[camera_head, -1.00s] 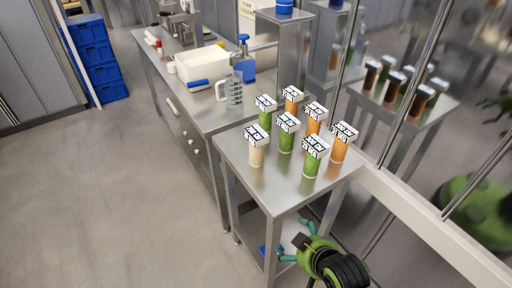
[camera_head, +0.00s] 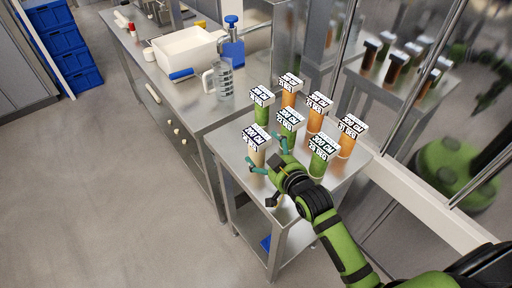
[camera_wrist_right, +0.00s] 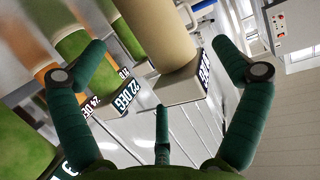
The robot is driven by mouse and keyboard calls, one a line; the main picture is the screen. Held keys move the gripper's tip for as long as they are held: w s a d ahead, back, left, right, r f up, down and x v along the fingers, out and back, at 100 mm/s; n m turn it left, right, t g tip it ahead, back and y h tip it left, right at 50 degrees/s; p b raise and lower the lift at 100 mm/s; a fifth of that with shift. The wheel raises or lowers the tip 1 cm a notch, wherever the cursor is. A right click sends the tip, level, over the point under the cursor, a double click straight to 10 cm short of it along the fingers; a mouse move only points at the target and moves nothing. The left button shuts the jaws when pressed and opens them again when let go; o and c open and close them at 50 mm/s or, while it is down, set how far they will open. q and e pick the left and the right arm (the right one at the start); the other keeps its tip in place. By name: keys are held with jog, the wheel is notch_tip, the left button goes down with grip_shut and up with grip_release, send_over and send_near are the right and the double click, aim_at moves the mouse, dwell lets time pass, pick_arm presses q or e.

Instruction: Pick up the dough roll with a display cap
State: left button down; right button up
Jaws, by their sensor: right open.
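The dough roll (camera_head: 258,158) is a beige upright cylinder at the front left of the small steel table, with a white printed display cap (camera_head: 255,134) on top. My right gripper (camera_head: 268,155) is open beside the roll, on its near right side, with its teal fingers spread. In the right wrist view the beige roll (camera_wrist_right: 158,32) and its cap (camera_wrist_right: 182,86) lie between the spread fingers of the right gripper (camera_wrist_right: 158,58), which seem apart from it. The lower part of the roll is partly hidden by a finger in the head view. My left gripper is not in view.
Green rolls, such as the near one (camera_head: 318,164), and orange rolls (camera_head: 346,144) with similar caps stand close by on the steel table (camera_head: 232,160). A counter behind holds a measuring jug (camera_head: 222,80) and a white tub (camera_head: 188,48). A glass wall is at right.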

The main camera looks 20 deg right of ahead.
jog(key=p+x, duration=0.1)
jog(key=x, duration=0.2)
jog(key=shift+w+a+f, duration=0.1)
jog(key=shift+w, duration=0.3)
jog(key=shift+w+a+f, duration=0.1)
jog(key=shift+w+f, duration=0.1)
jog(key=shift+w, duration=0.25)
jog(key=c, duration=1.4)
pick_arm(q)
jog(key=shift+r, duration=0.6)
pick_arm(e)
jog(key=shift+f, duration=0.1)
